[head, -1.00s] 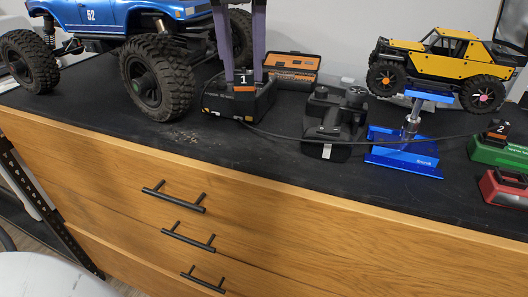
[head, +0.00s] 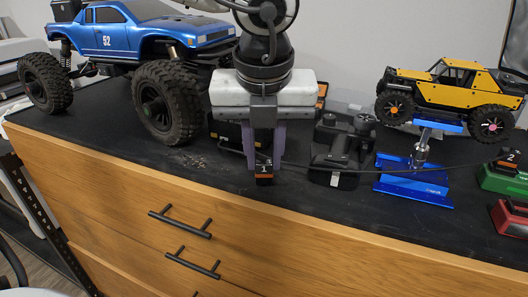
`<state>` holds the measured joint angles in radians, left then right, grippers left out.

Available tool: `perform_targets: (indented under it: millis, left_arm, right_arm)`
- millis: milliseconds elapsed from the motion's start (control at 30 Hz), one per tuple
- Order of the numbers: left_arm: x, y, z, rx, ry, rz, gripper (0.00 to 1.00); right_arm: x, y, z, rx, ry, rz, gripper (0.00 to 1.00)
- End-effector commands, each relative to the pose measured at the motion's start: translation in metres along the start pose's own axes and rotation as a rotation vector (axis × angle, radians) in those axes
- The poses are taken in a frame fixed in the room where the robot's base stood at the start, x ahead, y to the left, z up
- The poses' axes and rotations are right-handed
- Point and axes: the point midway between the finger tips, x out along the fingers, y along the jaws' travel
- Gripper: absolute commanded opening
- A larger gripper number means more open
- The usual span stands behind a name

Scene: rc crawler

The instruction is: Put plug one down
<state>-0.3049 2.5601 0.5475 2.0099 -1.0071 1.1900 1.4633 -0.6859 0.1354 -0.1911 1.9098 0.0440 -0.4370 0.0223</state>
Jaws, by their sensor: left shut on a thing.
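Plug one (head: 264,178), a small black block with an orange band and a white 1, is between the purple fingers of my left gripper (head: 264,162), which is shut on it. It shows over the front part of the black worktop, in front of the black box (head: 226,133). I cannot tell whether it touches the top. A thin black cable runs right to plug two (head: 508,156), marked 2, at the green battery (head: 502,178). My gripper hides much of the black box. My right gripper is not in view.
A blue crawler (head: 150,35) stands at the left, and a yellow one (head: 450,90) sits on a blue stand (head: 412,188). A black device (head: 336,150) is right of plug one. A red battery (head: 510,218) lies front right. The worktop's (head: 110,122) front left is clear.

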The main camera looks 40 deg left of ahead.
Motion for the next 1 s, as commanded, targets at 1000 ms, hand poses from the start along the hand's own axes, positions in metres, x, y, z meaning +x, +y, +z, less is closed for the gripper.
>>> perform_targets:
  millis: [1000]
  left_arm:
    - [-0.055, -0.001, 0.001, -0.002, -0.004, -0.005, 0.41]
  right_arm:
    - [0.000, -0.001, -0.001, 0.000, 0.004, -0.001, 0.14]
